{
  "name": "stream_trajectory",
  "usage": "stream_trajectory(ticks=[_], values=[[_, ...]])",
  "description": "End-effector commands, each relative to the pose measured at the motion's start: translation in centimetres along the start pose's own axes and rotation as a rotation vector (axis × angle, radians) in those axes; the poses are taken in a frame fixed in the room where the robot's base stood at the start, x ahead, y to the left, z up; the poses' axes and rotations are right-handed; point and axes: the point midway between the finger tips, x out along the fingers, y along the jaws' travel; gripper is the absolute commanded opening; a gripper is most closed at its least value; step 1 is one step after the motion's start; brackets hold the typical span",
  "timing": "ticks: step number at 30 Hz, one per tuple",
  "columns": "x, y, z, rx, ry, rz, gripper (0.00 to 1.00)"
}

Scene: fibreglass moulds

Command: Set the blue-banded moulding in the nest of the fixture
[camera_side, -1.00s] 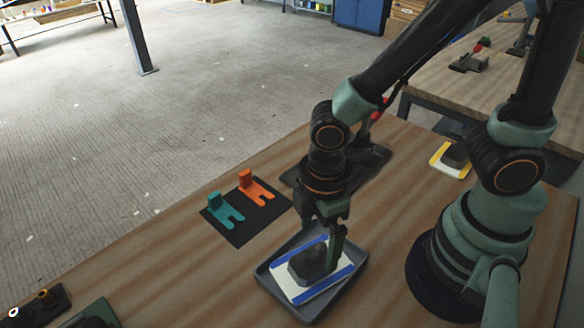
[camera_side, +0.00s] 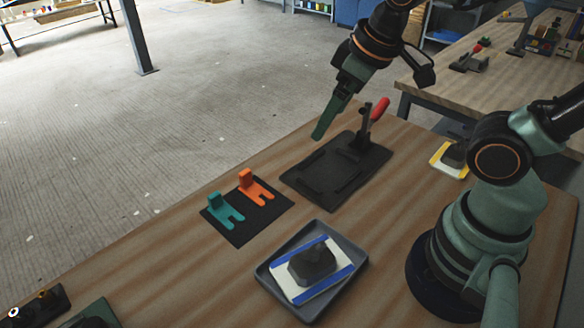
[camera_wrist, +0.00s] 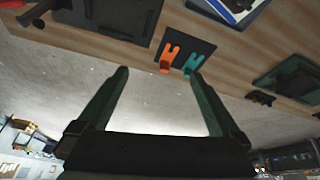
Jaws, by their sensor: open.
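The blue-banded moulding (camera_side: 301,285), a white plate with two blue bands and a dark block on top, lies in a grey tray (camera_side: 265,275) at the front of the table. The fixture (camera_side: 318,172) is a dark plate behind the tray, with an empty nest and a red-handled clamp (camera_side: 378,110). My gripper (camera_side: 322,130) is raised above and behind the fixture, away from the moulding. In the wrist view my gripper (camera_wrist: 160,75) is open, with nothing between its fingers. The fixture's dark plate (camera_wrist: 118,20) shows at the top there.
A dark mat (camera_side: 240,233) left of the fixture holds a teal piece (camera_side: 224,211) and an orange piece (camera_side: 255,187). A yellow-banded piece (camera_side: 447,168) lies at the right. Bare wood surrounds the tray. Another bench (camera_side: 480,85) stands behind.

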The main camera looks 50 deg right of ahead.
Motion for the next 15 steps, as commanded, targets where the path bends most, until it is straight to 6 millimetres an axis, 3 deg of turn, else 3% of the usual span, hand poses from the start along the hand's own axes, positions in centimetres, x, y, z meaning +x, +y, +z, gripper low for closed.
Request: stream_trajectory(ticks=[1, 5, 15], values=[[-0.8, 1.5, -0.2, 0.083, 0.037, 0.025, 1.00], [-2.0, 3.6, -0.3, 0.209, 0.089, 0.058, 1.00], [-2.2, 4.0, -0.3, 0.237, 0.099, 0.064, 1.00]])
